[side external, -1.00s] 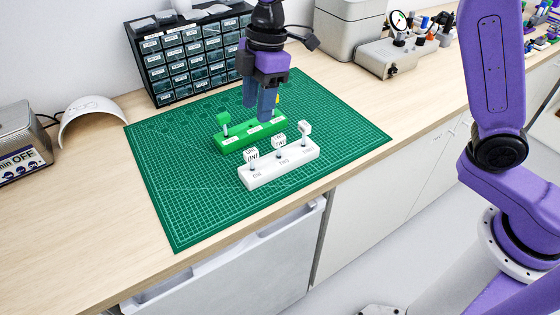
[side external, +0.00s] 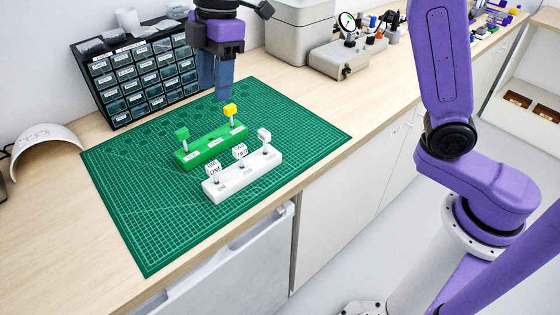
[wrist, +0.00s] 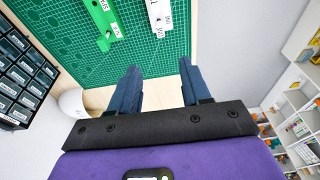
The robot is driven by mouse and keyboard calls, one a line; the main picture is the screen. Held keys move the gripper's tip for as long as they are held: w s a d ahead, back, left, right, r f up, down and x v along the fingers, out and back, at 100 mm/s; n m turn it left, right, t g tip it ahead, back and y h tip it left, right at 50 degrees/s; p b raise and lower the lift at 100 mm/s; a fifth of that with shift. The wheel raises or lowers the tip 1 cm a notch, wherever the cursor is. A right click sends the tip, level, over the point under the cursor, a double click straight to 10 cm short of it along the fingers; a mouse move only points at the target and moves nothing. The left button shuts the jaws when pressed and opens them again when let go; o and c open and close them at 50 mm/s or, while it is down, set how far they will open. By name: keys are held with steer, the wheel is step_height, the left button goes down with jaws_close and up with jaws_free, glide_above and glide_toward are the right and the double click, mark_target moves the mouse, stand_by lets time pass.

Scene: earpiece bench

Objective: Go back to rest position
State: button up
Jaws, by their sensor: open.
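My gripper (side external: 213,82) is purple with dark blue fingers. It is empty and raised above the far side of the green cutting mat (side external: 300,145), clear of everything below. In the wrist view its two fingers (wrist: 158,85) stand apart with nothing between them. The green block (side external: 210,150) on the mat carries a green piece (side external: 182,134) on a pin at its left end and a yellow piece (side external: 230,110) at its right end. The white block (side external: 240,180) in front of it holds several white pieces on pins.
A dark drawer cabinet (side external: 135,80) stands behind the mat at left. A white curved stand (side external: 45,146) is on the bench at far left. A grey box (side external: 300,30) and a dial gauge device (side external: 343,55) stand at the back right. The mat's front and right areas are bare.

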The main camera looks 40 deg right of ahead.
steer(key=s+d+f+m+h, duration=0.1)
steer(key=s+d+f, duration=0.4)
steer(key=s+d, duration=0.5)
steer(key=s+d+f+m, duration=0.4)
steer(key=s+d, duration=0.7)
steer(key=s, duration=0.8)
steer(key=shift+s+d+f+h, duration=0.2)
steer(key=shift+f+h, duration=0.2)
steer(key=shift+f, duration=0.2)
steer(key=shift+w, duration=0.1)
